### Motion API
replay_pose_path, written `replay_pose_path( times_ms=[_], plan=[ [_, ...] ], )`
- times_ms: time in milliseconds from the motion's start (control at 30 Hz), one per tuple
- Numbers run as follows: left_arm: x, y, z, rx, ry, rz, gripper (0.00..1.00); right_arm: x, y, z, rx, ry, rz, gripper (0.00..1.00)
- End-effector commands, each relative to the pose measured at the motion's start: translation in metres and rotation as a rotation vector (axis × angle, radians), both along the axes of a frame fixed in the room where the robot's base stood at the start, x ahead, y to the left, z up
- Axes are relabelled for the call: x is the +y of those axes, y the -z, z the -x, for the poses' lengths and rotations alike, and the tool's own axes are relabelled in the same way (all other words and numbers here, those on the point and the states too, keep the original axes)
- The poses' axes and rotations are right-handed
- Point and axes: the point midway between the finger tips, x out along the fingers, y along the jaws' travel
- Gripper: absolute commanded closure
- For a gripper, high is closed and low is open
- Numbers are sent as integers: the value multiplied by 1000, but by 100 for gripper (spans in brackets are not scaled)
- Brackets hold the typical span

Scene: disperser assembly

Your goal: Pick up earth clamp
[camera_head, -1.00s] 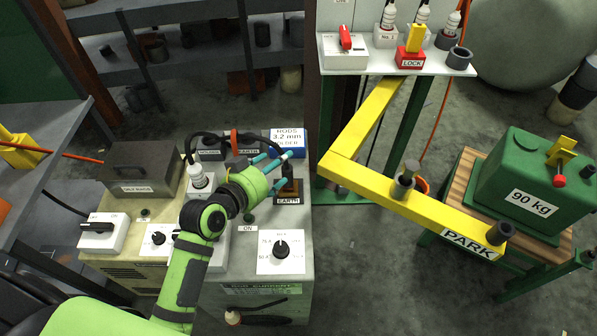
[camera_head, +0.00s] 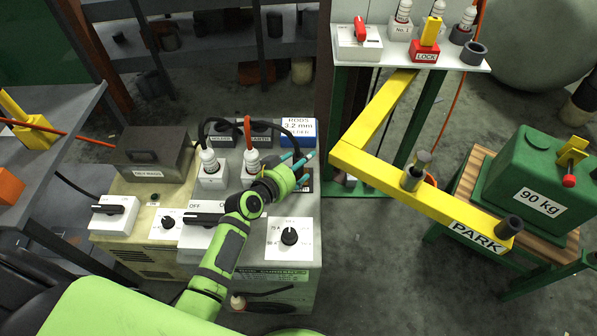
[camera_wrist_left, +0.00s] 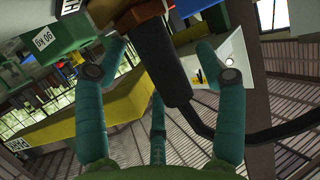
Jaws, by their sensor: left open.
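The earth clamp shows in the left wrist view as a thick black handle (camera_wrist_left: 160,62) with a black cable bending off to the right. It lies between the spread teal fingers of my left gripper (camera_wrist_left: 160,85), with visible gaps on both sides. There the fingers and hand hide most of the clamp and the holder. The left gripper is open. My right gripper is not in view.
The welder top (camera_head: 246,222) carries white cable plugs (camera_head: 252,161), a dial (camera_head: 289,236) and a rods box (camera_head: 297,131) just behind the gripper. A yellow arm marked PARK (camera_head: 440,208) and a green 90 kg weight (camera_head: 535,195) stand right. Floor between is clear.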

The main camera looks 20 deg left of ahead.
Motion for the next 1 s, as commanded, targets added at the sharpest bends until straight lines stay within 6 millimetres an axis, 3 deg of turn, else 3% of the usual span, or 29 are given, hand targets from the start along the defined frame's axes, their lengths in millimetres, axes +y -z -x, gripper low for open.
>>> replay_pose_path(
  times_ms=[300, 333, 500, 833, 1000],
  plan=[
    [-2, 3, -7, 0, -1, -1, 30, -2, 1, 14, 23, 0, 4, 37],
    [-2, 3, -7, 0, -1, -1, 34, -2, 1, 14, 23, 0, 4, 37],
    [-2, 2, -6, 0, -1, -1, 100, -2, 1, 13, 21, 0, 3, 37],
    [-2, -2, -8, -7, -1, 0, 100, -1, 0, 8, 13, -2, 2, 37],
    [-2, -23, -8, -11, -1, -1, 100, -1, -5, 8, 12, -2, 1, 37]
  ],
)
